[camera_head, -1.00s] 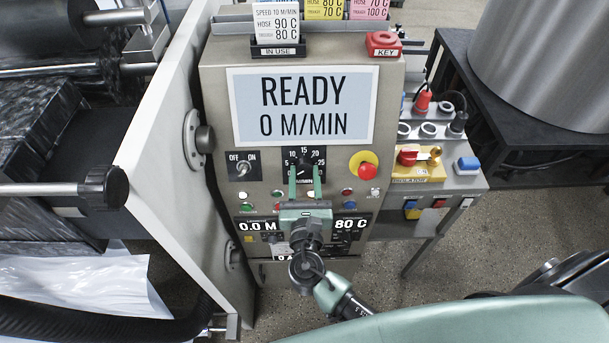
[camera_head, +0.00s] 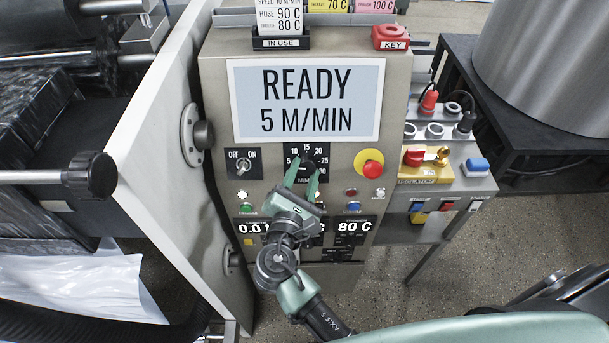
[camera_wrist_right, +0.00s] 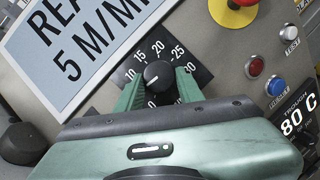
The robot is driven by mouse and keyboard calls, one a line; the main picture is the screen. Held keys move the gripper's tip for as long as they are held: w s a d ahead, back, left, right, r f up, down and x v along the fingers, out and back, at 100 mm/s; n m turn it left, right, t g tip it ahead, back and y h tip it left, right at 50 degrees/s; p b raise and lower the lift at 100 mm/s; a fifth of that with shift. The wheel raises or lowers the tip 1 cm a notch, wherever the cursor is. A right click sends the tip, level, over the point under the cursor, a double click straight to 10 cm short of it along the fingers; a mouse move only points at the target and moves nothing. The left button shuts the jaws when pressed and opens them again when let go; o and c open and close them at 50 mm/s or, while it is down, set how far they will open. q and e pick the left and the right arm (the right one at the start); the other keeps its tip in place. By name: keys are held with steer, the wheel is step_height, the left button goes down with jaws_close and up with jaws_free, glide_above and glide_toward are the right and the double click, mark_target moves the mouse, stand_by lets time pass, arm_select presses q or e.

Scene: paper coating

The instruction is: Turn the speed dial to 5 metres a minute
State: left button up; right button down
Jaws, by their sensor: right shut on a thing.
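The black speed dial (camera_wrist_right: 158,76) sits on a dark scale plate (camera_wrist_right: 186,62) with numbers 10 to 25 in view in the right wrist view. In the head view the dial (camera_head: 305,164) is partly covered by my right gripper (camera_head: 301,176). Its two green fingers are shut on the dial, one on each side, and the gripper is tilted. The display (camera_head: 306,101) above reads READY, 5 M/MIN. My left gripper is not in view.
An OFF/ON toggle (camera_head: 243,163) is left of the dial. A red button on a yellow base (camera_head: 369,162) is to the right. Small coloured buttons and 80 C readouts (camera_head: 354,227) lie below. A red key holder (camera_head: 390,37) and card rack stand on top.

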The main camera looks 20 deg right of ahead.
steer(key=shift+m, duration=0.4)
steer(key=c, duration=0.9)
jaws_free()
